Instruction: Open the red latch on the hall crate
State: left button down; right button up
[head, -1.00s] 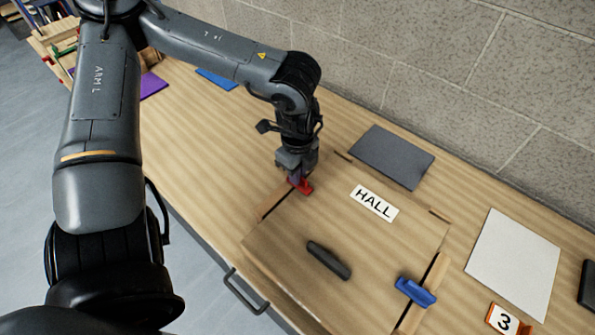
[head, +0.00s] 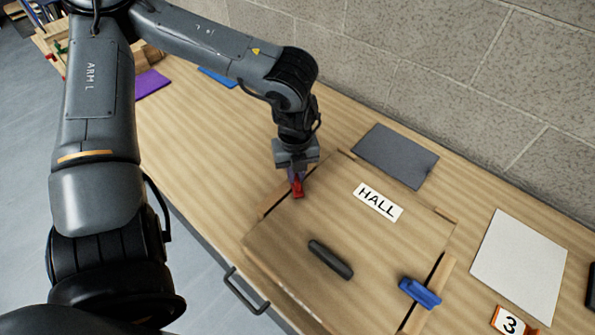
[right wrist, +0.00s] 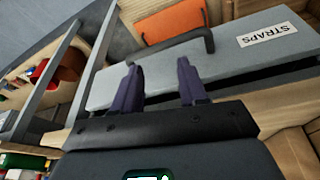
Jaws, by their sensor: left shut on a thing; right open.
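The wooden crate lid (head: 290,235) carries a white HALL label (head: 378,202), a dark handle (head: 330,260) and a blue latch (head: 419,292) on its right edge. The red latch (head: 298,190) is at the lid's upper left edge. My left gripper (head: 297,176) is shut on the red latch from above, and its fingers partly hide it. My right gripper (right wrist: 160,90) shows only in the right wrist view.
A dark grey panel (head: 395,156) and a pale panel (head: 518,265) lie on the bench near the block wall. A number 3 marker (head: 509,321) stands at lower right. In the right wrist view, an orange panel (right wrist: 168,25) lies beyond the STRAPS lid.

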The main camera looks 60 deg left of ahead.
pick_arm(q)
jog(key=m, duration=0.2)
jog(key=s+m, duration=0.1)
jog(key=m, duration=0.2)
jog(key=shift+a+m, duration=0.2)
jog(key=shift+m, duration=0.1)
jog(key=shift+s+a+m, duration=0.1)
jog(key=shift+a+m, duration=0.05)
jog(key=shift+m, duration=1.35)
jog(key=c, duration=1.2)
grip_release()
jog(key=shift+o, duration=0.2)
jog(key=shift+r, duration=0.15)
notch_tip(320, 180, up, 11)
jog(key=p, duration=0.1)
jog(key=shift+f+p, duration=0.2)
jog(key=shift+p, duration=0.15)
